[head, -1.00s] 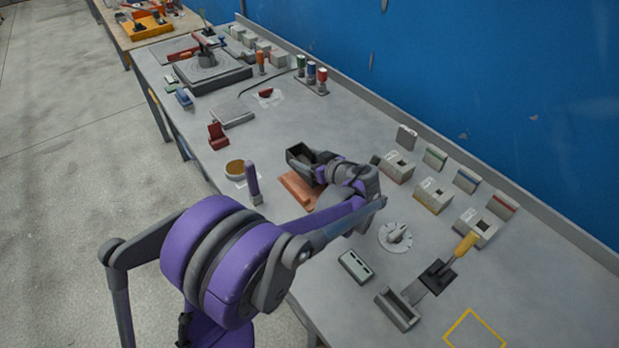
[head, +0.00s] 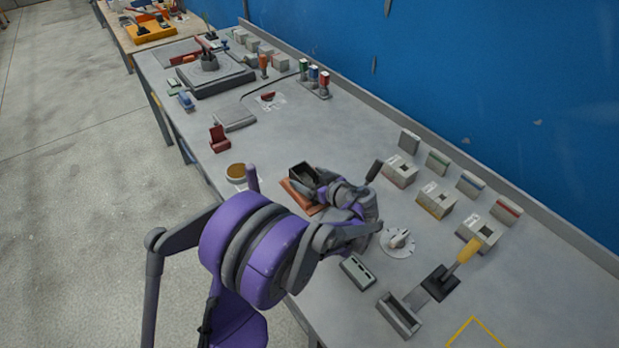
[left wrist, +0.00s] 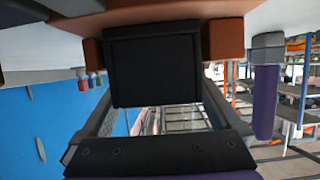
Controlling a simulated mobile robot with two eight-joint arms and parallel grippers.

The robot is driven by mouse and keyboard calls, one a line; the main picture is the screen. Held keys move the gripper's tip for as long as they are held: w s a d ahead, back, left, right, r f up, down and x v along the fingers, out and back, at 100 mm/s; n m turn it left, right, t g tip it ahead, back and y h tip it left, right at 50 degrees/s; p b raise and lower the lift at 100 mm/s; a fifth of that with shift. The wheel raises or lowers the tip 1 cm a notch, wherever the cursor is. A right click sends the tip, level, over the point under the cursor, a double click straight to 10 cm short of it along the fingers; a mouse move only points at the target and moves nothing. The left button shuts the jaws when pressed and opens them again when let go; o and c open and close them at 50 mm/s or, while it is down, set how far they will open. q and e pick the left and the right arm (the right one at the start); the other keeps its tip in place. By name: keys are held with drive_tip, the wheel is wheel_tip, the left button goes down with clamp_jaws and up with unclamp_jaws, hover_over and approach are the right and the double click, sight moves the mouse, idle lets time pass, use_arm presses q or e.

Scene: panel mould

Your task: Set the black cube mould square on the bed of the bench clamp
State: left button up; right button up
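The black cube mould (head: 303,174) is a dark, open-topped box at the reddish-brown block (head: 292,192) in mid-bench. My left gripper (left wrist: 157,92) has a finger along each side of the mould, which fills the space between them; it appears shut on it. In the left wrist view the mould (left wrist: 152,68) shows a dark square face, with brown block parts on both sides. I cannot tell whether the mould touches the block. The bench clamp (head: 438,282), with a grey channel-shaped bed (head: 400,315) and yellow handle (head: 463,256), stands near the front right. My right gripper is not in view.
A round dial plate (head: 397,241) and a grey slotted block (head: 358,272) lie between the mould and clamp. Several grey boxes (head: 436,200) line the back. A yellow outline (head: 474,318) marks bare bench.

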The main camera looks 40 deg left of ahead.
use_arm(q)
drive_tip(key=shift+r, duration=0.15)
drive_tip(key=shift+d+r, duration=0.1)
drive_tip(key=shift+d, duration=0.1)
drive_tip(key=v, duration=1.1)
drive_tip(key=shift+d, duration=0.2)
drive_tip(key=shift+s, duration=0.15)
